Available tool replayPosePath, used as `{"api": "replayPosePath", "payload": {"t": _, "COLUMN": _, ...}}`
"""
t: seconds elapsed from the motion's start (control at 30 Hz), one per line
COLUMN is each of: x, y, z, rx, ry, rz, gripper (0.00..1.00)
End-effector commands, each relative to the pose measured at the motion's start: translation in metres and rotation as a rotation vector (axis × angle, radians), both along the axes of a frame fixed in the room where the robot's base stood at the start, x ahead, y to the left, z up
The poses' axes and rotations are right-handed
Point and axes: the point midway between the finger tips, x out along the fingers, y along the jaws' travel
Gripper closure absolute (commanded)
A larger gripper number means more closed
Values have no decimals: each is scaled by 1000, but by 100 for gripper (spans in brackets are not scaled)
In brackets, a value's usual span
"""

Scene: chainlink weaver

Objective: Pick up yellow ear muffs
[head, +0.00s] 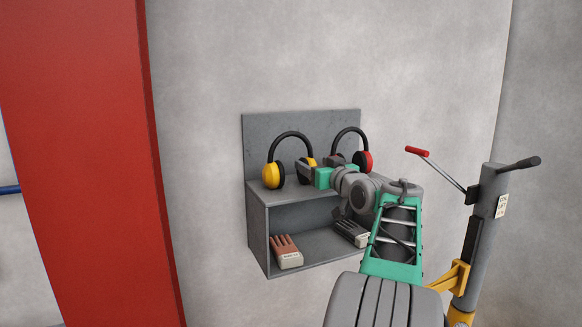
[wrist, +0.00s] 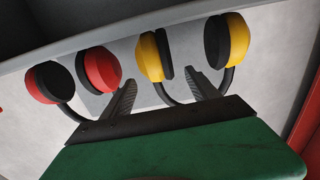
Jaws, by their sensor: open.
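The yellow ear muffs (head: 270,177) stand on top of the grey wall shelf, with a black headband arching above two yellow cups with black pads. In the wrist view they (wrist: 240,42) appear at the right, upside down. My gripper (head: 305,172) is at their right-hand cup in the head view, partly hiding it. In the wrist view my gripper (wrist: 163,80) is open, its two dark fingers spread to either side of the nearer yellow cup. I cannot tell whether the fingers touch it.
Red ear muffs (head: 364,161) stand just to the right on the same shelf (head: 257,225), partly behind my arm; they also show close to a finger in the wrist view (wrist: 102,70). Brown-red gloves (head: 287,252) and dark gloves (head: 350,232) lie in the compartment below. A red column (head: 85,150) stands left.

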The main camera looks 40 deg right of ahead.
Motion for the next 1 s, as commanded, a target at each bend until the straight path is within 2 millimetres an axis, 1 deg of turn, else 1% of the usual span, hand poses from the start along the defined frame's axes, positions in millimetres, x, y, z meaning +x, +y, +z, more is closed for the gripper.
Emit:
{"api": "replayPosePath", "payload": {"t": 0.03, "x": 10, "y": -2, "z": 6, "rx": 2, "ry": 1, "rz": 5, "gripper": 31}}
{"api": "replayPosePath", "payload": {"t": 0.1, "x": 22, "y": -9, "z": 8, "rx": 1, "ry": 1, "rz": 5, "gripper": 31}}
{"api": "replayPosePath", "payload": {"t": 0.2, "x": 36, "y": -14, "z": 6, "rx": 0, "ry": 1, "rz": 4, "gripper": 31}}
{"api": "replayPosePath", "payload": {"t": 0.3, "x": 41, "y": -16, "z": 3, "rx": -1, "ry": 0, "rz": 2, "gripper": 31}}
{"api": "replayPosePath", "payload": {"t": 0.47, "x": 40, "y": -17, "z": 2, "rx": -1, "ry": 0, "rz": 0, "gripper": 31}}
{"api": "replayPosePath", "payload": {"t": 1.0, "x": 39, "y": -18, "z": 2, "rx": 0, "ry": 0, "rz": -2, "gripper": 74}}
